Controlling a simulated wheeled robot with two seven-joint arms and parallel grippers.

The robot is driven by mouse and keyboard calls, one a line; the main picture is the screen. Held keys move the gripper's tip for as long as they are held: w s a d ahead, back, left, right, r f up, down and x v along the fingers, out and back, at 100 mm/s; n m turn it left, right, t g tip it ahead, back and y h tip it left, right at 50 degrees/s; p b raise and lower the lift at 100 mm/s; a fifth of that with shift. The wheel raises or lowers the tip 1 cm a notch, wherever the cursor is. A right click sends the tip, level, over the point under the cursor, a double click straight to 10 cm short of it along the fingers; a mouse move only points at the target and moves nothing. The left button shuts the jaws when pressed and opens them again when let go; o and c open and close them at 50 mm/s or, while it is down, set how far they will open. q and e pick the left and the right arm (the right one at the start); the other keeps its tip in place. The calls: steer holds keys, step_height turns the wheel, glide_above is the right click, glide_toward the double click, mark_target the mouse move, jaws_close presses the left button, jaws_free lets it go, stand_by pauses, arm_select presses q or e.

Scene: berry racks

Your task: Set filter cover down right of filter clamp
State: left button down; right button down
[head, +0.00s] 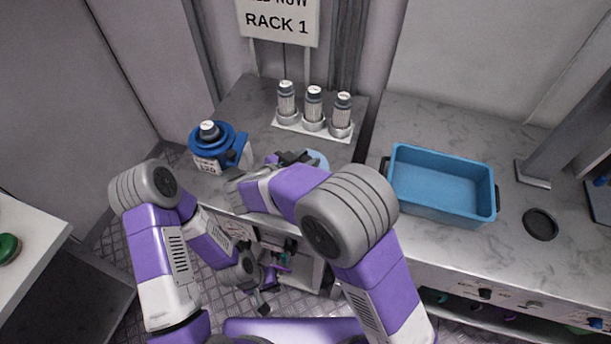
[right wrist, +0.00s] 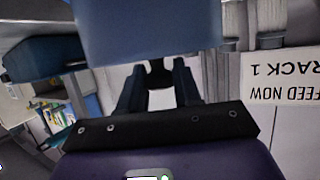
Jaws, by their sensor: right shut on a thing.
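The filter clamp (head: 207,163) appears to be the blue round unit with a grey knob and a printed label, standing on the counter at the left. The filter cover (head: 318,157) is a light blue piece, mostly hidden behind my right gripper in the head view. It fills the top of the right wrist view (right wrist: 150,30). My right gripper (head: 292,158) is shut on the filter cover, to the right of the clamp; whether the cover touches the counter cannot be told. My left gripper (head: 276,280) hangs low before the cabinet front, apparently open and empty.
Several grey-capped canisters (head: 314,108) stand on a white base behind the right gripper. A blue bin (head: 440,208) sits on the right counter. A sign (head: 278,22) reading RACK 1 hangs at the back. The counter between clamp and canisters looks clear.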

step_height(320, 180, down, 6)
steer(key=shift+r+b, duration=0.1)
steer(key=shift+b, duration=0.9)
steer(key=shift+w, duration=0.1)
steer(key=c, duration=0.8)
jaws_free()
